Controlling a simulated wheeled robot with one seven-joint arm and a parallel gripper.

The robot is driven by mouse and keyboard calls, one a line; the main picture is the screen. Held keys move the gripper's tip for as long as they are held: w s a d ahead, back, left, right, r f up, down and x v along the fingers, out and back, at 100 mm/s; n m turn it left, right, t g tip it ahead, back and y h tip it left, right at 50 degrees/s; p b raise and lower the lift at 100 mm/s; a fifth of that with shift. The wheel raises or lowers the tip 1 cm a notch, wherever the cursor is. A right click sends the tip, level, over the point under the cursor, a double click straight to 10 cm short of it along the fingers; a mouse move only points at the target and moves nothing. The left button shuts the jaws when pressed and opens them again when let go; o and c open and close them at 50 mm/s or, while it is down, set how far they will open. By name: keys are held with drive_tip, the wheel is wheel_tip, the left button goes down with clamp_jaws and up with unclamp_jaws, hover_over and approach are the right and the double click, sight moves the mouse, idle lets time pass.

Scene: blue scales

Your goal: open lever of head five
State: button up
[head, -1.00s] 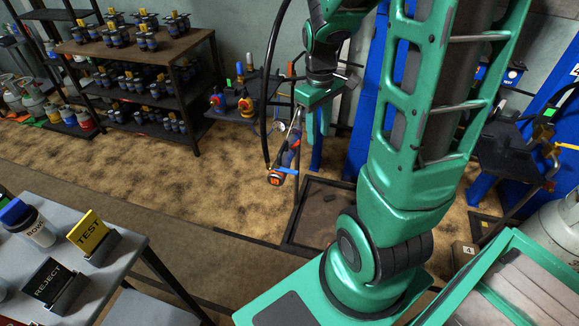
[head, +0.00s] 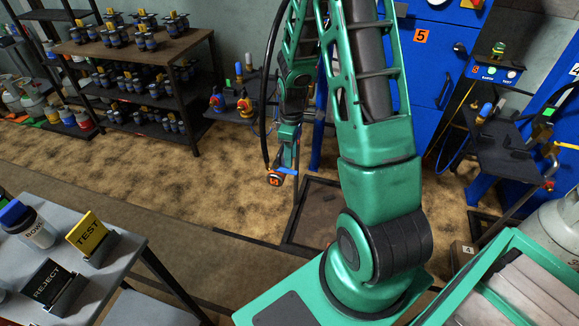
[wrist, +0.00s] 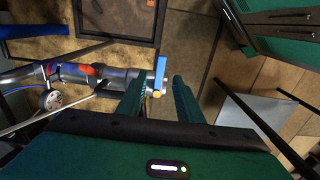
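The filling head (head: 275,180) with an orange label hangs at mid-left of the head view, below a black hose; the number on its label is too small to read surely. Its blue lever (head: 289,171) sticks out to the right. In the wrist view the head's metal body (wrist: 115,77) lies sideways, with the blue lever (wrist: 161,70) at its right end. My gripper (wrist: 158,88) is open, a green finger on each side of the lever's line. I cannot tell whether the fingers touch it. In the head view my gripper (head: 287,152) is just above the lever and partly hidden.
A blue cabinet marked 5 (head: 421,38) stands behind my arm. A dark floor frame (head: 318,205) lies below the head. A shelf rack (head: 150,60) stands at back left, a grey table (head: 105,265) at front left. A small bench (head: 500,145) is right.

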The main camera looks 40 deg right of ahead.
sight(291, 170)
drive_tip(key=shift+f, duration=2.8)
clamp_jaws()
